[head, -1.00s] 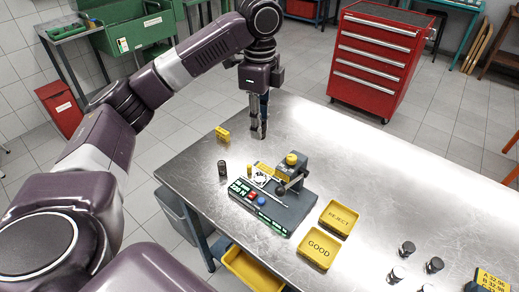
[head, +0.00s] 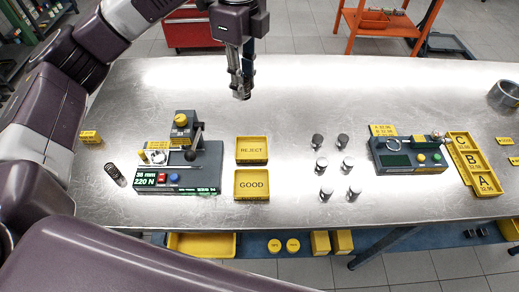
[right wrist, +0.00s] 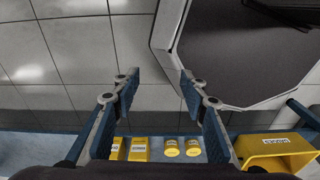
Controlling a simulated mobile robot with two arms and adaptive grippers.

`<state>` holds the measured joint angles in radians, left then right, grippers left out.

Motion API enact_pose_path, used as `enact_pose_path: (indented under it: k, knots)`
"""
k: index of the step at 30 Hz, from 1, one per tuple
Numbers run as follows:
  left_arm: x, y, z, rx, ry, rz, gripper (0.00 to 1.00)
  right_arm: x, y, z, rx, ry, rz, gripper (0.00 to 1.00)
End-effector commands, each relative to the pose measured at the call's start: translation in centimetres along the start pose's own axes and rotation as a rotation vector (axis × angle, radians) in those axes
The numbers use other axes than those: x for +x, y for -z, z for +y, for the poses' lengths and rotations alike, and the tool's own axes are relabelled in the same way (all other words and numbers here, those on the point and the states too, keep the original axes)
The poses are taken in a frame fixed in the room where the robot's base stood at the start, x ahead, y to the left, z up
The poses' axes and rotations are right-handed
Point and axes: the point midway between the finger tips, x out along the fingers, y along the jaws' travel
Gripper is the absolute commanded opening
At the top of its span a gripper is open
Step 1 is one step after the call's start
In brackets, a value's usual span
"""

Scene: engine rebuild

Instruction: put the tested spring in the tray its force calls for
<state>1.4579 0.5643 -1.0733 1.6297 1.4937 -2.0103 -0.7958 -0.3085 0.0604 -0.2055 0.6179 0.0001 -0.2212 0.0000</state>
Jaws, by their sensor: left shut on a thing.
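My left gripper (head: 241,88) hangs above the far part of the steel table in the head view, shut on a small dark thing mostly hidden by the fingers, apparently the spring. The spring tester (head: 180,150) stands at left, its green display (head: 150,181) reading 220 N. The yellow REJECT tray (head: 252,150) and GOOD tray (head: 252,185) lie to its right, both looking empty, nearer the front than the gripper. Another dark coil (head: 115,175) is left of the tester. My right gripper (right wrist: 158,85) is open and empty in the right wrist view.
Several small metal cylinders (head: 326,194) stand right of the trays. Further right are a second gauge station (head: 408,155) and yellow A, B, C trays (head: 488,182). Yellow bins and boxes (head: 342,242) sit on the shelf below. The table's far middle is clear.

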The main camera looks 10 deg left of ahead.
Motion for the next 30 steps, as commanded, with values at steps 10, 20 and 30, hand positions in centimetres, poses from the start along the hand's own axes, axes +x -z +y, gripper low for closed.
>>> enact_pose_path:
  k: [10,20,30]
  knots:
    - [6.1,0.7,0.2,0.017,-0.008,0.001,0.00,0.1,0.7,2.7,-0.003,-0.030,0.009,0.40]
    - [13.9,0.6,0.1,0.016,-0.003,-0.001,0.00,-1.3,1.0,2.7,-0.002,-0.031,0.013,0.40]
    - [17.8,0.5,0.1,0.015,-0.003,-0.002,0.00,-1.9,0.8,1.1,-0.001,-0.012,0.010,0.40]
